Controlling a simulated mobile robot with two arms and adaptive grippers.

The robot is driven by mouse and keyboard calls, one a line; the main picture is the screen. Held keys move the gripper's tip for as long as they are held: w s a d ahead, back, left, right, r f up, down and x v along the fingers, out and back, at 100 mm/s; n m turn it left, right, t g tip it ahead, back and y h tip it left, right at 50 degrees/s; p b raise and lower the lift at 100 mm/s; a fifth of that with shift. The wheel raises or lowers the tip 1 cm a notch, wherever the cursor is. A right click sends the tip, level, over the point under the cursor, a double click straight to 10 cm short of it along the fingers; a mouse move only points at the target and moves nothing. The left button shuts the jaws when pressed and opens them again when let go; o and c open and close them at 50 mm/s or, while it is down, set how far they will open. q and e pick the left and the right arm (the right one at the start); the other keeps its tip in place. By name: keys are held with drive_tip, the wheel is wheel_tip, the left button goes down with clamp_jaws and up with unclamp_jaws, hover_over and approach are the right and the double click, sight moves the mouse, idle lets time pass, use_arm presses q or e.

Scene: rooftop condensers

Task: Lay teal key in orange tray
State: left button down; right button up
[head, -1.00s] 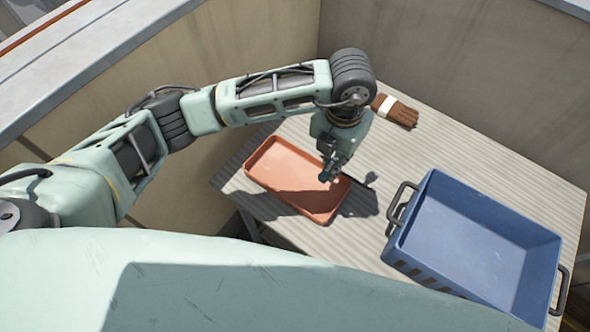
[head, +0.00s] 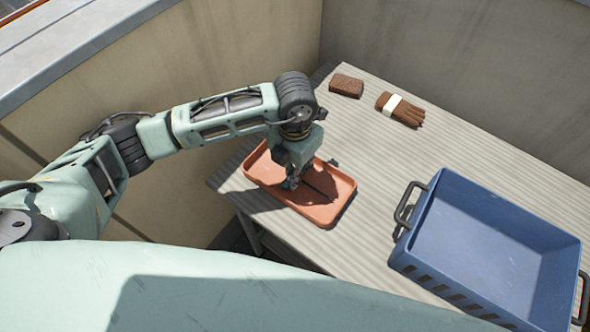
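The orange tray (head: 262,171) lies at the left end of the slatted table, below my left arm. My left gripper (head: 291,184) points down over the inside of the tray. I cannot tell whether the key touches the tray floor. A dark shadow of the gripper falls across the tray's right part. My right gripper is not in view.
A blue crate (head: 490,235) with dark handles stands at the right front of the table. A brown glove (head: 409,112) with a white band and a brown block (head: 346,85) lie at the back. The table's middle is clear. Walls stand behind.

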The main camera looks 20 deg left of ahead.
use_arm(q)
drive_tip(key=shift+f, duration=0.15)
drive_tip(key=c, duration=1.9)
unclamp_jaws()
drive_tip(key=shift+c, duration=0.2)
drive_tip(key=shift+o, duration=1.4)
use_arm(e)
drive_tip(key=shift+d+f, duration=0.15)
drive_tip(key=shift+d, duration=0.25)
